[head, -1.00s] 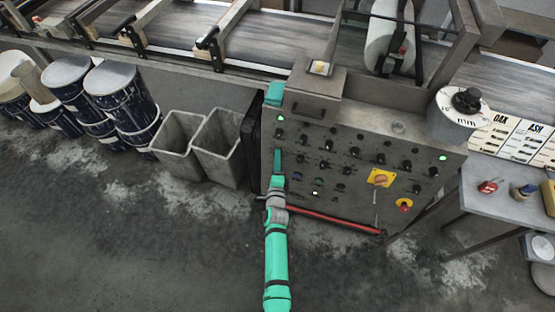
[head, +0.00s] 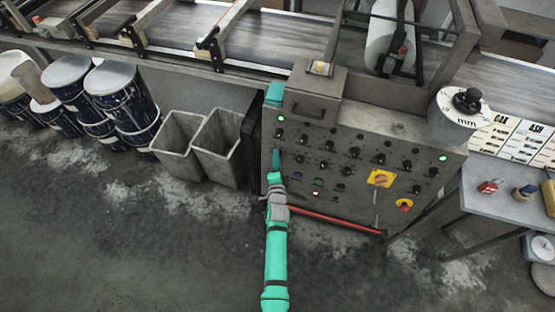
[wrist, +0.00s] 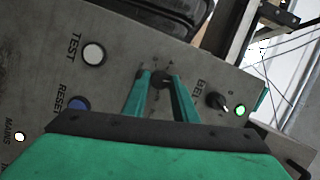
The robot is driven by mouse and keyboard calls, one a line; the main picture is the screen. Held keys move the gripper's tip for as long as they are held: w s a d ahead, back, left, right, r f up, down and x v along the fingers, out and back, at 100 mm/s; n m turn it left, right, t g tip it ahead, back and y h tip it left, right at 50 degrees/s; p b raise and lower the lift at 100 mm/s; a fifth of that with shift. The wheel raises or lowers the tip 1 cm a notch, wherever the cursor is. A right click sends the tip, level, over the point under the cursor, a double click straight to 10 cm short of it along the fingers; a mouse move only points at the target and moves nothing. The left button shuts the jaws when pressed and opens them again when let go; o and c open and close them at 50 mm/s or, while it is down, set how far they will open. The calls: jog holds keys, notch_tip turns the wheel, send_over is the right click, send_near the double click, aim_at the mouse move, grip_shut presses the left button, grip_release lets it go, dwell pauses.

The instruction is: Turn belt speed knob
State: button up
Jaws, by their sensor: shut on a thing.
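My gripper (wrist: 160,80) is shut on a small black knob (wrist: 161,78) with marks around it in the wrist view. One finger is on each side, and the left finger hides the panel beside it. Another black knob (wrist: 217,102) with a pale pointer is to the right. In the head view, my gripper (head: 275,160) reaches the left part of the grey control panel (head: 345,185), and my wrist and arm cover what lies behind.
A white TEST button (wrist: 93,53), a blue RESET button (wrist: 80,103) and a lit green lamp (wrist: 240,110) are near my fingers. A red bar (head: 335,222) runs below the panel. Two grey bins (head: 218,148) stand left of it. The floor in front is clear.

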jog(key=shift+n, duration=0.3)
jog(key=shift+w+a+r+n+g+h, duration=0.1)
jog(key=shift+n+g+h, duration=0.35)
jog(key=shift+n, duration=1.2)
jog(key=shift+s+r+n+g+h, duration=0.15)
jog(key=shift+n+g, duration=0.45)
jog(key=shift+n, duration=1.1)
jog(key=shift+w+a+r+n+g+h, duration=0.15)
jog(key=shift+n+g+h, duration=0.3)
jog(key=shift+n, duration=1.2)
jog(key=shift+d+f, duration=0.1)
jog(key=o, duration=1)
jog(key=shift+o, duration=0.2)
